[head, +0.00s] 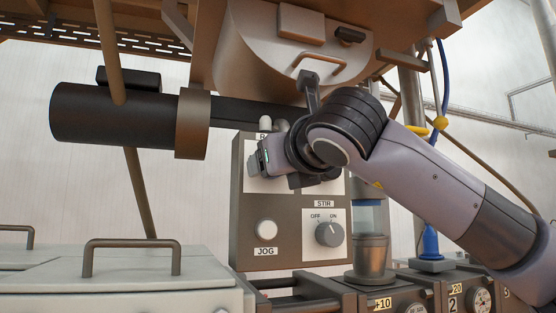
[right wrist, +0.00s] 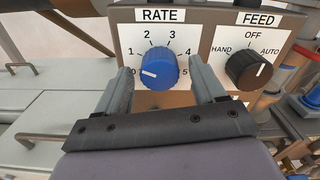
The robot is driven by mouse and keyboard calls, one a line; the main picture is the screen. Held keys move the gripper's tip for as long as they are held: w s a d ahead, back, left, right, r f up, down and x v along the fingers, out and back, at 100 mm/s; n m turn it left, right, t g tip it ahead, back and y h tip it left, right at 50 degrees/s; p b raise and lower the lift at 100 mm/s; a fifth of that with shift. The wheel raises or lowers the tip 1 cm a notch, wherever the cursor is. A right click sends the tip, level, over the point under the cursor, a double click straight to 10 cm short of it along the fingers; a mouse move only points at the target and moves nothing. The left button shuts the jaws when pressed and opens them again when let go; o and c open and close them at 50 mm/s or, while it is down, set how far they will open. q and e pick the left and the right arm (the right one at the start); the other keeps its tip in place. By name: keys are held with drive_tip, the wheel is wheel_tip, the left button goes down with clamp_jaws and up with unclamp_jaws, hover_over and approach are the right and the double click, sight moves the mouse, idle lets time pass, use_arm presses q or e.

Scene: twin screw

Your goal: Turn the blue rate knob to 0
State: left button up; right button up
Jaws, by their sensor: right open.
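The blue rate knob (right wrist: 159,70) sits on a white plate under the RATE label (right wrist: 163,15), with a dial printed 0 to 5. Its white mark points left, near the 0, which my left-hand finger partly crowds. My right gripper (right wrist: 160,64) is open, with one finger on each side of the knob. Gaps show between the fingers and the knob, so it does not look gripped. In the head view my right gripper (head: 268,157) is in front of the upper control box and hides the knob. My left gripper is not in view.
The black FEED knob (right wrist: 249,69) is close to the right finger. Below on the control box (head: 240,215) are a white JOG button (head: 266,229) and a STIR knob (head: 329,234). A black cylinder (head: 115,115) juts out at left, above a handled grey cover (head: 60,275).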

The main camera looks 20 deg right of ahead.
drive_tip(key=c, duration=1.1)
drive_tip(key=shift+o, duration=0.2)
drive_tip(key=shift+n+b, duration=0.6)
drive_tip(key=shift+n, duration=3.9)
drive_tip(key=o, duration=1.1)
drive_tip(key=shift+c, duration=0.2)
drive_tip(key=shift+s, duration=0.1)
